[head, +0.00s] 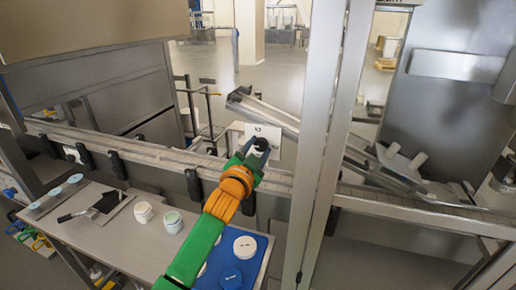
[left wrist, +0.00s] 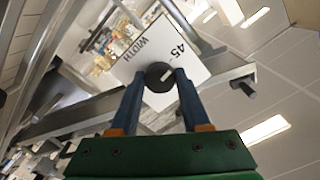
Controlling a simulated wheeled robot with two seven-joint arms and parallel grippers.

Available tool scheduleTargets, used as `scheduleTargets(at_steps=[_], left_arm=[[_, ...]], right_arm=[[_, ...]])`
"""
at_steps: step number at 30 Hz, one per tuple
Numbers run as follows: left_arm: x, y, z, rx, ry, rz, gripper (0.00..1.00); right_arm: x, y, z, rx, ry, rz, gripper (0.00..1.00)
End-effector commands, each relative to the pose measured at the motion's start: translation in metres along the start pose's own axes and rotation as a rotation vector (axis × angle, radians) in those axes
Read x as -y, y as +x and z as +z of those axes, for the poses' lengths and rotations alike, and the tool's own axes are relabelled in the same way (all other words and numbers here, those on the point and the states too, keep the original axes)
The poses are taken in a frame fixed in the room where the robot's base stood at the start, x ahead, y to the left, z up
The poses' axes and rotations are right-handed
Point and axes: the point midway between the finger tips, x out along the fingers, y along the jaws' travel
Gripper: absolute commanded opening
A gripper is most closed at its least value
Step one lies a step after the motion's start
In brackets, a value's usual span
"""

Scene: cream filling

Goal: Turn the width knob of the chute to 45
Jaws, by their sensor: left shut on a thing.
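The black width knob (left wrist: 159,77) sits on a white plate (left wrist: 180,52) that reads "WIDTH" and "45" in the left wrist view. The knob has a pale pointer mark on its face. My left gripper (left wrist: 160,88) has its two blue fingers closed on the knob's sides. In the head view the white plate (head: 268,131) stands behind the conveyor, and my left gripper (head: 256,149) reaches it with the green and orange arm. The knob is mostly hidden there by the gripper. My right gripper is not in view.
A metal conveyor rail (head: 160,158) runs across in front of the plate. A steel post (head: 325,140) stands to the right. A metal chute (head: 265,112) slopes behind the plate. Jars (head: 172,222), a spatula (head: 80,214) and a blue mat (head: 262,250) lie on the near table.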

Motion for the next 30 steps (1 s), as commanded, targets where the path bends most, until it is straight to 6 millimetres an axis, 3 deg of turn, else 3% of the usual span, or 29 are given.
scheduleTargets(at_steps=[22, 23, 24, 26, 30], left_arm=[[0.0000, 0.0000, -0.0007, -0.002, -0.082, 0.000, 0.00], [0.0000, 0.0000, -0.0007, -0.002, -0.082, 0.000, 0.52], [0.0000, 0.0000, -0.0007, -0.002, -0.082, 0.000, 0.63], [0.0000, 0.0000, -0.0006, -0.002, -0.082, 0.000, 0.77], [-0.0001, 0.0000, -0.0004, -0.001, -0.081, 0.000, 0.77]], right_arm=[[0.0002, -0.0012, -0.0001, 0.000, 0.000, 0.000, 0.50], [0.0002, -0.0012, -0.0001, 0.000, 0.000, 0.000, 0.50], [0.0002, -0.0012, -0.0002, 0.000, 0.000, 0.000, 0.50], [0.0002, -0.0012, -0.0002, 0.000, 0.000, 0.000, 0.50], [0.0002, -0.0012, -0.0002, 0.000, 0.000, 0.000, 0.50]])
